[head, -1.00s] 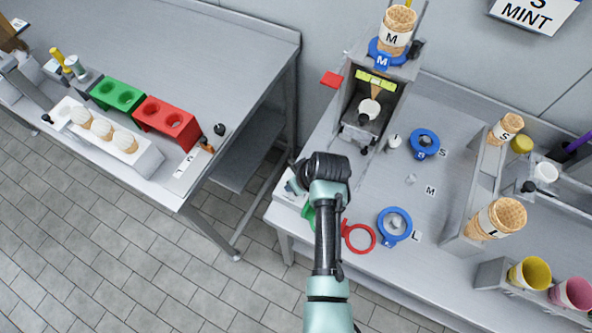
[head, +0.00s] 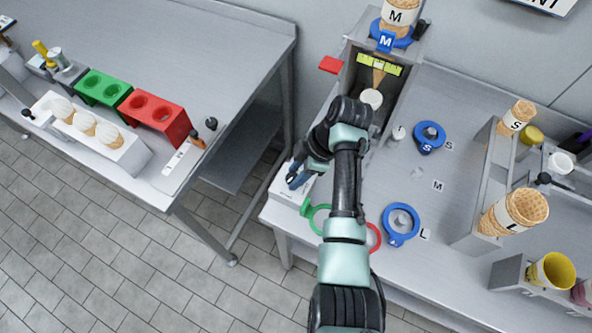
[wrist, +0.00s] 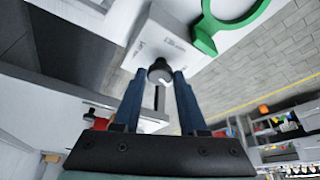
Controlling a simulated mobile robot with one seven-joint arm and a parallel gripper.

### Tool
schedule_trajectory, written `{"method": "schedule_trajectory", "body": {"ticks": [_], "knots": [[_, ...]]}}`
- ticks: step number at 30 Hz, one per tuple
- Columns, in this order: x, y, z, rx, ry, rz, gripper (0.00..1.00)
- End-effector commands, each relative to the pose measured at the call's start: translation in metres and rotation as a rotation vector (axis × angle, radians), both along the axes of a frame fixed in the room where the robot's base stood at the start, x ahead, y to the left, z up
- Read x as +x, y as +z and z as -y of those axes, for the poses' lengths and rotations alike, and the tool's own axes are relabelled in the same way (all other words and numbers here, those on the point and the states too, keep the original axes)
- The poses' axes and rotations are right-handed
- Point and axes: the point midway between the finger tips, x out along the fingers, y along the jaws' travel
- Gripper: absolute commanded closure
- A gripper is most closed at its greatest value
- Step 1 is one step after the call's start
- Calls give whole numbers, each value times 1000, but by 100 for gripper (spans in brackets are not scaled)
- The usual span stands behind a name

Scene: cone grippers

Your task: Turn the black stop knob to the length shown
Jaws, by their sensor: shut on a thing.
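The black stop knob (wrist: 159,70) sits at the near face of a white box (wrist: 172,35) with small dark markings in the wrist view. My gripper (wrist: 159,75) has its two blue fingers shut on the knob, one on each side. In the head view my gripper (head: 297,180) is at the left front corner of the right counter, over the white box (head: 287,196). The knob itself is hidden there by the fingers. The knob's pointer and the scale values are too small to read.
A green ring (head: 318,221) and a red ring (head: 374,238) stick out at the counter's front edge beside the box. The cone machine (head: 347,80) stands behind my arm. Blue rings (head: 401,240) lie to the right. An open gap separates the left counter (head: 190,60).

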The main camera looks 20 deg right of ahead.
Motion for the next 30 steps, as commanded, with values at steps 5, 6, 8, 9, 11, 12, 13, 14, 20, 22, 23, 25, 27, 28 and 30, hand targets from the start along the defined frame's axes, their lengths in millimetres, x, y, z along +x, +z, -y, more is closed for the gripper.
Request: {"method": "schedule_trajectory", "body": {"ticks": [5, 6, 8, 9, 11, 12, 13, 14, 20, 22, 23, 25, 27, 28, 30], "knots": [[2, -3, 2, -4, 130, 1, 100], [2, -2, 2, -4, 155, 2, 100], [2, -2, 2, -3, 189, 0, 100], [2, -2, 2, -3, 209, 0, 100], [3, -2, 2, -4, 236, 1, 100], [3, -2, 2, -4, 250, 1, 100], [3, -1, 2, -3, 260, 0, 100], [2, -1, 2, -3, 270, 0, 100], [3, 0, 1, -3, 306, 0, 100], [3, 0, 1, -3, 311, 0, 100], [3, 0, 1, -4, 313, 1, 100], [3, 0, 1, -3, 314, 0, 100], [3, 0, 1, -3, 314, 0, 100], [3, 0, 1, -3, 314, 0, 100], [3, 0, 1, -2, 313, 0, 100]]}}
